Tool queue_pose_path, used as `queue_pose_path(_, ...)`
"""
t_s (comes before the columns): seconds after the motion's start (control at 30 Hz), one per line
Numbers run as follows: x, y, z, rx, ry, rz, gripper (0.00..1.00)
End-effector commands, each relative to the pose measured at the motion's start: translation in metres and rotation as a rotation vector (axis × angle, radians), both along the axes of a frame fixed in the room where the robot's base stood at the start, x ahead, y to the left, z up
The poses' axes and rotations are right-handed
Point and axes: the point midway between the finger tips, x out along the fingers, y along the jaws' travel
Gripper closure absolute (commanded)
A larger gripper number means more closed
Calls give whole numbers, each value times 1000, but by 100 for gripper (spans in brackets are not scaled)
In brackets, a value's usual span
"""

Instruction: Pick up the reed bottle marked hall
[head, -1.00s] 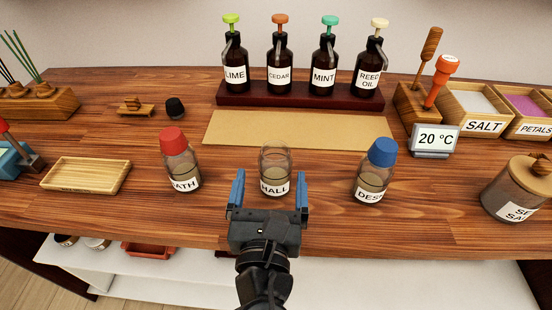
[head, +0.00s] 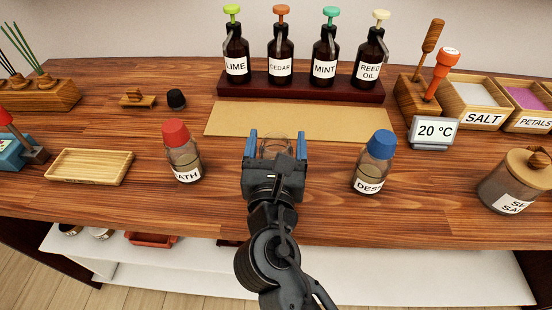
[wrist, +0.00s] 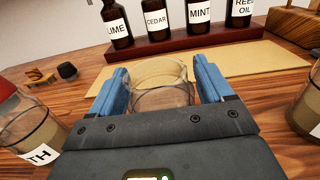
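The clear glass hall bottle (head: 273,143) stands uncapped on the wooden counter, mostly hidden behind my gripper in the head view. Its HALL label is covered now. In the wrist view the bottle's open rim and glass (wrist: 162,84) show between the two blue fingers. My gripper (head: 277,140) is open, with one finger on each side of the bottle. A narrow gap shows beside the glass, and the fingers do not appear closed on it.
The red-capped BATH bottle (head: 183,152) stands to the left, and a blue-capped bottle (head: 374,163) to the right. A bamboo tray (head: 90,167) sits at left.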

Motion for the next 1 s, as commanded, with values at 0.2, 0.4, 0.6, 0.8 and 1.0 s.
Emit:
queue_pose_path(0.2,0,0,0,0,0,0,42)
queue_pose_path(0.4,0,0,0,0,0,0,61)
queue_pose_path(0.6,0,0,1,0,-1,0,71)
queue_pose_path(0.8,0,0,1,0,-1,0,71)
queue_pose_path(1.0,0,0,7,0,-1,-1,71)
